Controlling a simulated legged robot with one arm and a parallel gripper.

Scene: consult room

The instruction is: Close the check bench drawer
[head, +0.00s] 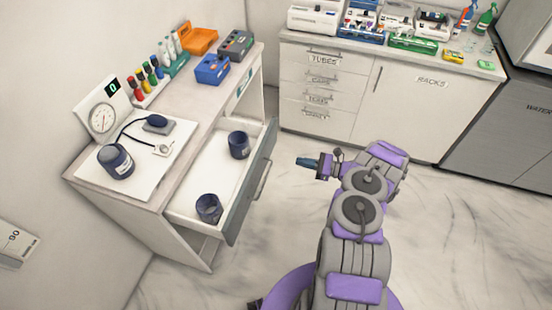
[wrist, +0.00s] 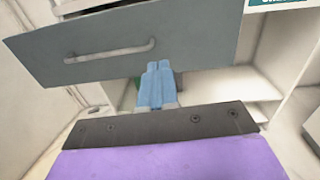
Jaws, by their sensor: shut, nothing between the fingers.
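The check bench (head: 219,115) stands at the left in the head view. Its drawer (head: 232,210) is pulled out, with a grey front and a bar handle (head: 262,180). Two dark blue cups, one toward the back (head: 239,145) and one toward the front (head: 209,208), stand in the drawer. My gripper (head: 300,161) is shut and empty, to the right of the drawer front, with a gap between them in the head view. In the wrist view the blue fingertips (wrist: 158,68) appear just below and right of the handle (wrist: 110,51), against the grey drawer front (wrist: 205,35); contact cannot be told.
A gauge (head: 103,118), a blue cuff device, coloured bottles and an orange tray (head: 200,38) are on the bench top. A counter with labelled drawers (head: 322,85) stands at the back.

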